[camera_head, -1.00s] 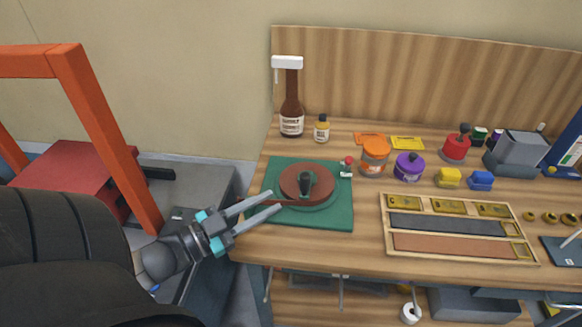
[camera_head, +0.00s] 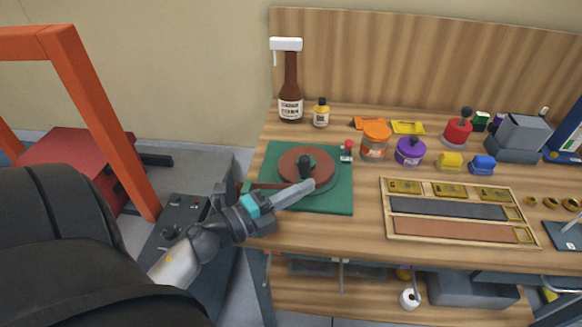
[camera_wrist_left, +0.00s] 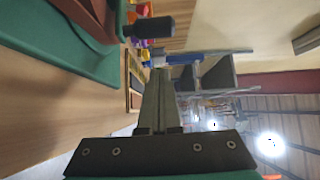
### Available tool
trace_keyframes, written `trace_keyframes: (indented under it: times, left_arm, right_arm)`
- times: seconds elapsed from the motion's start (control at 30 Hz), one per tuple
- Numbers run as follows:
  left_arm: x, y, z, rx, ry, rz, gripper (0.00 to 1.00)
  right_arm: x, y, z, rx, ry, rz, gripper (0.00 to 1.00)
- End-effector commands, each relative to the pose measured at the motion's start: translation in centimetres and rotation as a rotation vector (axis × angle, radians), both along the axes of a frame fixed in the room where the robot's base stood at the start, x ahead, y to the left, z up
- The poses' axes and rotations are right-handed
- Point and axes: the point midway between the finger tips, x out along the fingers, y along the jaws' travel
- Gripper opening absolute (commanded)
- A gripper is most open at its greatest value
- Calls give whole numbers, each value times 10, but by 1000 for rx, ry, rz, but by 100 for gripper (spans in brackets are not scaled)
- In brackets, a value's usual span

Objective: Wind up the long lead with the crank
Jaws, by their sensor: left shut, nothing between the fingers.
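A brown round reel (camera_head: 322,158) sits on a green base (camera_head: 335,201) at the left of the workbench. A dark upright crank knob (camera_head: 305,167) stands on the reel. A brown strip (camera_head: 265,186), which looks like the lead, runs from the reel towards the base's left edge. My left gripper (camera_head: 309,187) is shut and empty, its fingertips at the near side of the knob; I cannot tell if they touch. In the left wrist view the shut fingers (camera_wrist_left: 160,75) point towards the dark knob (camera_wrist_left: 153,27), with a gap showing between them. My right gripper is not in view.
A brown spray bottle (camera_head: 291,100) and a small yellow bottle (camera_head: 321,114) stand behind the base. Orange (camera_head: 375,142) and purple (camera_head: 410,152) jars stand to the right. A wooden tray (camera_head: 390,235) lies at front right. A small red-topped part (camera_head: 347,150) stands at the base's corner.

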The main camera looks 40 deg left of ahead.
Motion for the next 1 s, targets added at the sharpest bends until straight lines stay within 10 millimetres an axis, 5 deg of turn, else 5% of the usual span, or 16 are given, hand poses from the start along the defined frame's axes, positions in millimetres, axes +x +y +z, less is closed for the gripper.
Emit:
trace_keyframes:
  times: [0.37,0.6,1.0]
  left_arm:
    - [62,-19,2,-1,-2,-1,0]
    - [46,13,-1,1,2,1,0]
    - [43,20,0,-2,2,-1,0]
  right_arm:
    - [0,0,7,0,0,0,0]
    - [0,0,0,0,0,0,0]
    - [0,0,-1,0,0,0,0]
